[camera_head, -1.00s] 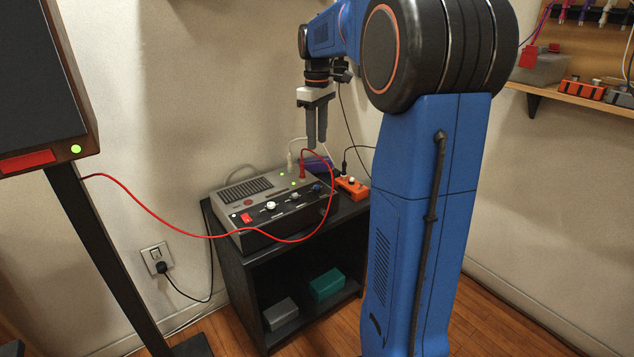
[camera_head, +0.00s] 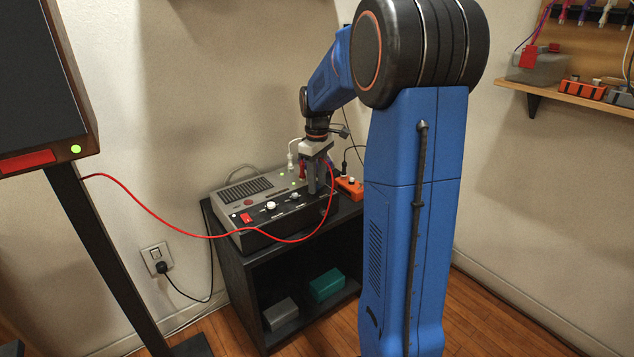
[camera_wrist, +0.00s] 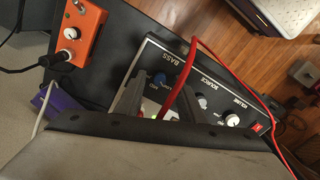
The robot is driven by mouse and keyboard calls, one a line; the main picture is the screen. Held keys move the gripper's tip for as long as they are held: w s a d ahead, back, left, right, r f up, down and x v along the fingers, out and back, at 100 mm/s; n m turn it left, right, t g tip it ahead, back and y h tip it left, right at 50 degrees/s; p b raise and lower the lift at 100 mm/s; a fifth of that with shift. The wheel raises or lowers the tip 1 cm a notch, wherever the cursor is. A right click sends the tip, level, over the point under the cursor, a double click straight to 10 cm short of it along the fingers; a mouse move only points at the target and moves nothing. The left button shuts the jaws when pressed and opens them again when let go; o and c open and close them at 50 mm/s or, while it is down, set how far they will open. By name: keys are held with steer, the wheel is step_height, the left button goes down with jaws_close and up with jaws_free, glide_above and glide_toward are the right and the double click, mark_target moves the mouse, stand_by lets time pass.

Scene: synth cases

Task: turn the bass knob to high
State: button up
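The amplifier (camera_head: 250,200) is a grey box with a dark front panel, sitting on a black stand. In the head view my fingers hide the knob. My gripper (camera_head: 317,188) points down at the right end of the panel. In the wrist view my gripper (camera_wrist: 161,88) has its two dark fingers apart, with the knob seen between their tips. I cannot tell whether they touch it. The knob's setting is too small to read.
A red cable (camera_wrist: 188,75) runs across the panel close to my fingers. Pale source (camera_wrist: 202,102) and volume (camera_wrist: 232,120) knobs and a red switch (camera_wrist: 258,128) lie along the panel. An orange pedal box (camera_head: 349,187) stands beside the amplifier. The speaker (camera_head: 45,80) stands at left.

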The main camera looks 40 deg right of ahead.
steer(key=shift+f, duration=0.2)
jaws_close()
